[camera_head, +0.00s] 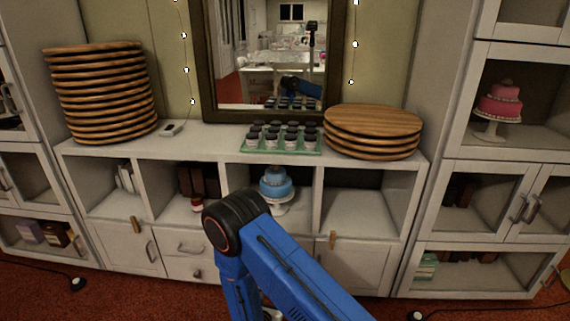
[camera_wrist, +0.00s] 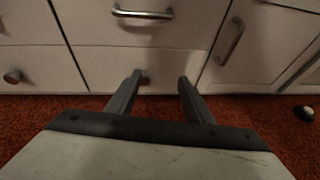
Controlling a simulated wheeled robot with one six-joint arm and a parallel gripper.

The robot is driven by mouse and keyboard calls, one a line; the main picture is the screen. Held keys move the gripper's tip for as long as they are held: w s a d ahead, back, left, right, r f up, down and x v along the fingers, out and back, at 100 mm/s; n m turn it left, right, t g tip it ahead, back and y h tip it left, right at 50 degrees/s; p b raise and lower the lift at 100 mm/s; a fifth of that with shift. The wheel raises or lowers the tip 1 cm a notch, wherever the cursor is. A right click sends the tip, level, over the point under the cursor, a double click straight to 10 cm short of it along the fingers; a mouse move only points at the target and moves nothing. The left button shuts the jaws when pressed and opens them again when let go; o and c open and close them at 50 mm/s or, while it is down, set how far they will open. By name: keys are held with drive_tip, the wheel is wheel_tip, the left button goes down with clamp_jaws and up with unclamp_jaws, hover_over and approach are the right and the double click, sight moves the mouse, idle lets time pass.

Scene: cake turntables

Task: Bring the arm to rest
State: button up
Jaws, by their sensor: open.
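My gripper (camera_wrist: 160,80) shows in the wrist view with its two fingers spread apart and nothing between them. It faces the white drawer fronts (camera_wrist: 110,65) just above the red carpet. A drawer knob (camera_wrist: 141,77) shows beyond the fingers, near the left one; I cannot tell how far off it is. In the head view my blue arm (camera_head: 300,275) bends in front of the white cabinet (camera_head: 120,215), and the gripper is hidden below and behind it.
A tall stack of wooden boards (camera_head: 98,95), a green tray of jars (camera_head: 253,149) and a shorter board stack (camera_head: 373,130) stand on the cabinet top. A blue cake (camera_head: 275,184) sits in a cubby. Metal handles (camera_wrist: 142,14) stick out from the fronts.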

drive_tip(key=w+d+r+m+g+h, duration=0.1)
drive_tip(key=d+r+m+g+h, duration=0.4)
drive_tip(key=d+r, duration=0.75)
drive_tip(key=d+r+m+h, duration=0.3)
drive_tip(key=d+r+m, duration=0.6)
drive_tip(key=r, duration=0.6)
drive_tip(key=s+d+r+m+g+y, duration=0.4)
drive_tip(key=s+d+r+m+g, duration=0.5)
drive_tip(key=s+d+r, duration=0.95)
drive_tip(key=s+a+r+m+t+y, duration=0.2)
drive_tip(key=s+m, duration=0.3)
drive_tip(key=s, duration=0.3)
drive_tip(key=s+a+r+m+t+y, duration=0.2)
drive_tip(key=s+a+m+t+y, duration=0.1)
drive_tip(key=s, duration=0.6)
drive_tip(key=shift+a+r+m+y, duration=0.25)
drive_tip(key=shift+r+m+y, duration=0.1)
drive_tip(key=shift+m+y, duration=0.6)
drive_tip(key=shift+c, duration=0.2)
